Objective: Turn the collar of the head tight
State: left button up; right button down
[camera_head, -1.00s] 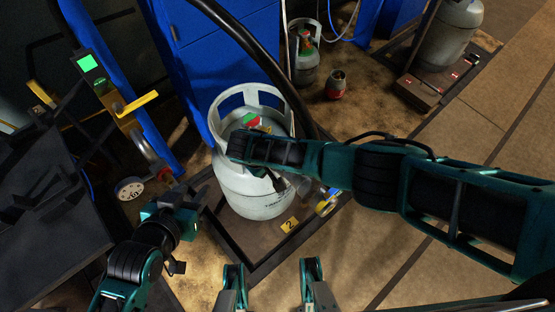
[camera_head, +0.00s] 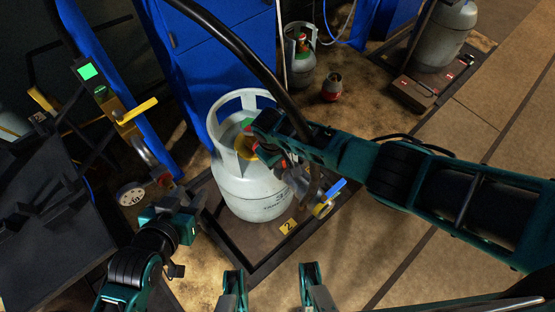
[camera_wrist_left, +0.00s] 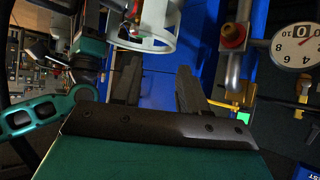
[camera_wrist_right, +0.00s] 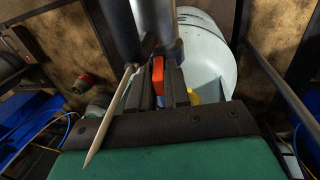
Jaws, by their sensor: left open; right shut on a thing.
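The grey gas cylinder (camera_head: 255,195) stands upright, its white guard ring around a valve with red and green parts (camera_head: 250,126). A grey metal head with a blue lever (camera_head: 337,187) and a yellow ring (camera_head: 323,208) is at the cylinder's right side, by the black hose. In the right wrist view, my right gripper (camera_wrist_right: 160,75) is shut with an orange-red part (camera_wrist_right: 158,76) between its fingers, close beside the cylinder; the exact grip on the collar is hidden. My left gripper (camera_head: 190,207) is open and empty, left of the cylinder; its spread fingers (camera_wrist_left: 158,85) show in the left wrist view.
A thick black hose (camera_head: 225,40) arcs over the cylinder. The floor at right is clear.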

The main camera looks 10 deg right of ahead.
jog(key=shift+w+d+g+y+b, duration=0.4)
jog(key=shift+d+g+y, duration=0.1)
jog(key=shift+y, duration=0.3)
jog(key=shift+w+d+g+y, duration=0.15)
jog(key=shift+g+y, duration=0.15)
jog(key=shift+y, duration=0.1)
jog(key=shift+d+b, duration=0.1)
jog(key=shift+b, duration=0.3)
jog(key=shift+y, duration=0.3)
pick_arm(q)
jog(key=shift+w+d, duration=0.25)
jog(key=shift+w, duration=0.05)
jog(key=shift+f, duration=0.1)
pick_arm(e)
jog(key=c, duration=1.2)
grip_release()
pick_arm(q)
jog(key=shift+s+f, duration=0.2)
jog(key=shift+s, duration=0.05)
pick_arm(e)
jog(key=shift+o, duration=0.2)
